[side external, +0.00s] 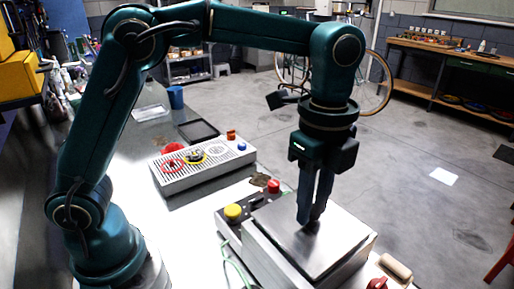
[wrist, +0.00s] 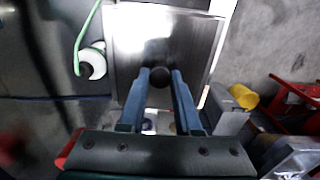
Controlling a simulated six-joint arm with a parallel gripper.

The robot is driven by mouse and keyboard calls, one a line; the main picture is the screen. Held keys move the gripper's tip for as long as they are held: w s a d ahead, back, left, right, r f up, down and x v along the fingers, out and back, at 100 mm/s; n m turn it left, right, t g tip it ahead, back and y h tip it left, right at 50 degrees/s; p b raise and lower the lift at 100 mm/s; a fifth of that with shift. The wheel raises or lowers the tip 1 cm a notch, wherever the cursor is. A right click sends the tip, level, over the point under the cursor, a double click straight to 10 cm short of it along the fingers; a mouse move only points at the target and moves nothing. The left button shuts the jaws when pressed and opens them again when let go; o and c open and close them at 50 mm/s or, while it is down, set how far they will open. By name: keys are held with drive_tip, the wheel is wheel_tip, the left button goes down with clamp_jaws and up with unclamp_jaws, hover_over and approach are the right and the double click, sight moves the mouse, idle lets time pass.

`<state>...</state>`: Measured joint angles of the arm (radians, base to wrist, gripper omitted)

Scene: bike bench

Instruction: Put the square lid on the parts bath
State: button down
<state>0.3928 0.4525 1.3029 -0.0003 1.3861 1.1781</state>
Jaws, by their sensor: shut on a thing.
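The square lid (side external: 275,225) is a flat grey metal plate with a dark round knob (wrist: 160,77) at its middle. It lies over the top of the parts bath (side external: 290,275), a metal box at the front of the bench. My gripper (side external: 309,222) points straight down and is shut on the knob; its fingers hide most of the knob in the side view. In the wrist view, the fingertips flank the knob and the lid (wrist: 190,38) spreads beyond them. The lid looks roughly lined up with the bath; I cannot tell whether it rests fully on the rim.
A control panel with a yellow button (side external: 233,211) and a red knob (side external: 273,186) adjoins the bath. A grilled tray (side external: 200,165) stands behind. A pale roller (side external: 396,268) and a red knob (side external: 377,284) are at the front right. A green cable (wrist: 84,35) runs beside the bath.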

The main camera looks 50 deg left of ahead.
drive_tip(key=shift+f, duration=0.5)
drive_tip(key=c, duration=0.5)
unclamp_jaws()
